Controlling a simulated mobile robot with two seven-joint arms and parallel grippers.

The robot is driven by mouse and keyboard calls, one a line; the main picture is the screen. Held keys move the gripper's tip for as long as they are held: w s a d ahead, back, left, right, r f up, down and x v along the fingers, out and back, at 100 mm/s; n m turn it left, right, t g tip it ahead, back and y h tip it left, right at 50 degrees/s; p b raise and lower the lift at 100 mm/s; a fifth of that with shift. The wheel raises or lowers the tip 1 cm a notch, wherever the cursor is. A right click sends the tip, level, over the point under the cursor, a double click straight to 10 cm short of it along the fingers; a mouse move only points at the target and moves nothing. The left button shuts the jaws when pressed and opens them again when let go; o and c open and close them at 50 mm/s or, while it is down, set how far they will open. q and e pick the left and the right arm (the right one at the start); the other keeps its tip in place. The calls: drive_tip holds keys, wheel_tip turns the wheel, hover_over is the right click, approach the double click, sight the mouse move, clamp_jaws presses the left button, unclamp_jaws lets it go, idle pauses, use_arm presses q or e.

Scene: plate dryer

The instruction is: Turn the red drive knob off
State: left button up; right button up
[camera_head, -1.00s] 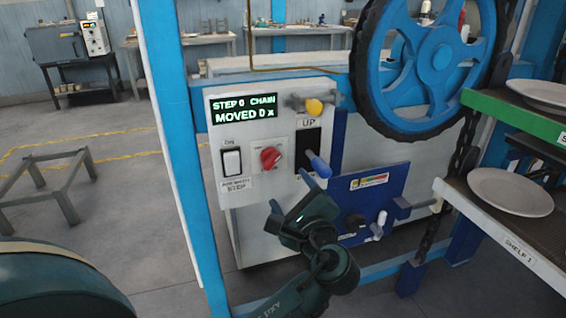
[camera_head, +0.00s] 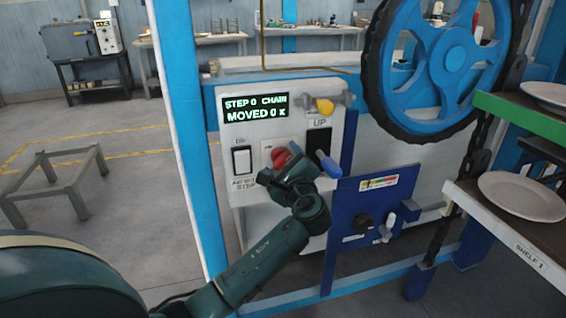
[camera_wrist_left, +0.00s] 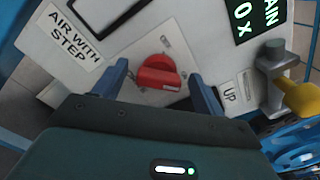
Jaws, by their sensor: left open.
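The red drive knob (camera_head: 282,156) sits on the white control panel (camera_head: 262,125), partly hidden by my left gripper in the head view. In the left wrist view the red knob (camera_wrist_left: 158,72) shows whole, with its raised grip bar tilted slightly. My left gripper (camera_head: 272,174) is in front of the panel, just below the knob. In the wrist view its two fingers (camera_wrist_left: 160,80) are open, one on each side of the knob, with gaps between them and it. I cannot tell how far the fingertips are from the panel. My right gripper is not in view.
Left of the knob is a rocker switch (camera_head: 242,160); right of it is a blue-handled lever (camera_head: 327,163). A yellow knob (camera_head: 325,106) sticks out above. A blue spoked wheel (camera_head: 445,60) and shelves with plates (camera_head: 522,196) stand to the right.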

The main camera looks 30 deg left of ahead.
use_arm(q)
drive_tip(key=c, duration=1)
